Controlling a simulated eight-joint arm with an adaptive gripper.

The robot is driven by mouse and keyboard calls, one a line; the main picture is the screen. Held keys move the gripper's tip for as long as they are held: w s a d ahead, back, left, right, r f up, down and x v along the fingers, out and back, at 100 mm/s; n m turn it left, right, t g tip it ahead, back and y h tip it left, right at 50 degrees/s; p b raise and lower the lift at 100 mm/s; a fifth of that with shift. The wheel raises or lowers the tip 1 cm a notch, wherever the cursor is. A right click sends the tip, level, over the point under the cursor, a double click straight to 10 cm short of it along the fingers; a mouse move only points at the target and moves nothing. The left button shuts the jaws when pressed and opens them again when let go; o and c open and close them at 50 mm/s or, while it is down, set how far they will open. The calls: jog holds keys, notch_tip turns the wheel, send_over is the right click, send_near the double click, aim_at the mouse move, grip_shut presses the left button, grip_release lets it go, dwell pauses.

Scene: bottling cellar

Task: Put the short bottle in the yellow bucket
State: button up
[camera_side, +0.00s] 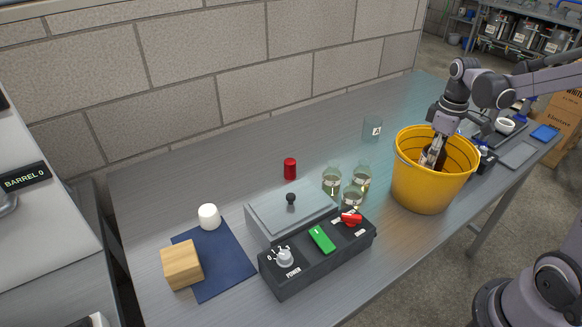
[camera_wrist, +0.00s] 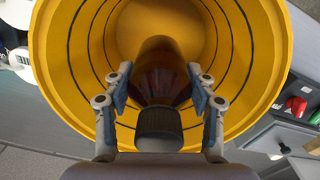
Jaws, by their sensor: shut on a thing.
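The yellow bucket (camera_side: 425,185) stands on the metal table at the right in the side view. It fills most of the wrist view (camera_wrist: 262,60), with its open mouth facing the camera. My gripper (camera_side: 436,155) points down into the bucket's mouth.
A control box (camera_side: 318,250) with a green switch and red knob stands left of the bucket. Several glass jars (camera_side: 352,198) stand between them. Small items crowd the bucket's right.

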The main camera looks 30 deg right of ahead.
jog(key=shift+f, duration=2.75)
jog(key=shift+f, duration=0.1)
jog(key=o, duration=1.6)
notch_tip(320, 180, up, 11)
jog(key=shift+r, duration=0.2)
jog(key=shift+a+r, duration=0.15)
jog(key=shift+r, duration=0.25)
jog(key=a+t, duration=0.1)
jog(key=a, duration=0.2)
jog(key=s+a+m+t, duration=0.1)
jog(key=a, duration=0.2)
jog(key=a+t, duration=0.1)
jog(key=a, duration=0.2)
jog(key=shift+s+a+r+m+h, duration=0.3)
jog(key=shift+s+r+h, duration=0.05)
jog(key=shift+r+h, duration=0.05)
jog(key=s+a+f+m+t, duration=0.1)
jog(key=s+a+m+t, duration=0.1)
jog(key=a, duration=0.6)
jog(key=shift+s+f+t+y, duration=0.3)
jog(key=shift+s+t+y, duration=0.15)
jog(key=shift+t, duration=0.65)
